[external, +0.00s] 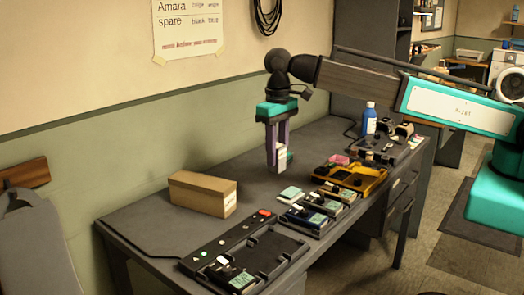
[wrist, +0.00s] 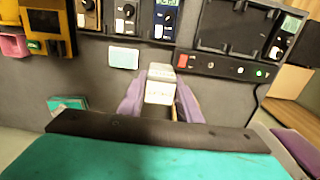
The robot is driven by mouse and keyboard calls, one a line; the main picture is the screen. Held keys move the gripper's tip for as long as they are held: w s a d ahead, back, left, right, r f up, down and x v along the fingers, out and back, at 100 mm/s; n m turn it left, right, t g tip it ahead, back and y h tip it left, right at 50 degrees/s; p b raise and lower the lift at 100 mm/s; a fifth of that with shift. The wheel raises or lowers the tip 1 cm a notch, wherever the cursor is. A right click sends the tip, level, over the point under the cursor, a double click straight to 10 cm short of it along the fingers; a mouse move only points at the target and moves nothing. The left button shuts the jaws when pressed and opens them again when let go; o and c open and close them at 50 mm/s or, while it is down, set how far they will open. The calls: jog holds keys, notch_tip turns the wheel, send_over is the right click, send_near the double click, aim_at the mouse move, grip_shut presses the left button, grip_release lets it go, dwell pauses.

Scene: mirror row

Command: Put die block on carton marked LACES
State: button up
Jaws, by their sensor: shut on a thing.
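The die block (wrist: 158,92) is a small whitish block with faint print on one face. It also shows in the external view (external: 281,154), between the fingers. My gripper (external: 277,168) points down with its purple fingers shut on the block, held above the bench. The fingers also show in the wrist view (wrist: 157,108), on both sides of the block. The brown carton (external: 198,193) sits on the bench, left of my gripper. It has a white label on its right end, too small to read. Part of the carton shows at the wrist view's right (wrist: 292,83).
A strip with buttons (external: 232,236) and a dark tray (external: 275,254) lie near the front edge. Several small devices, a yellow unit (external: 352,178) and a blue bottle (external: 370,118) stand to the right. A pale teal block (external: 291,194) lies nearby. Bench around the carton is mostly clear.

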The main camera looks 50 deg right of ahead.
jog(key=shift+w, duration=0.1)
jog(key=w+a+p, duration=0.1)
jog(key=w+a, duration=0.1)
jog(key=w, duration=0.2)
jog(key=w+a+f+p, duration=0.1)
jog(key=w+a+p, duration=0.1)
jog(key=w, duration=0.3)
jog(key=w+a+p, duration=0.2)
jog(key=w+a, duration=0.1)
jog(key=w, duration=0.1)
jog(key=shift+w+a+f, duration=0.15)
jog(key=shift+w+a, duration=0.1)
jog(key=shift+a, duration=0.1)
jog(key=shift+w+f, duration=0.1)
jog(key=shift+w, duration=0.1)
jog(key=shift+f+p, duration=1)
jog(key=shift+f, duration=0.75)
jog(key=shift+f, duration=0.15)
jog(key=o, duration=1.2)
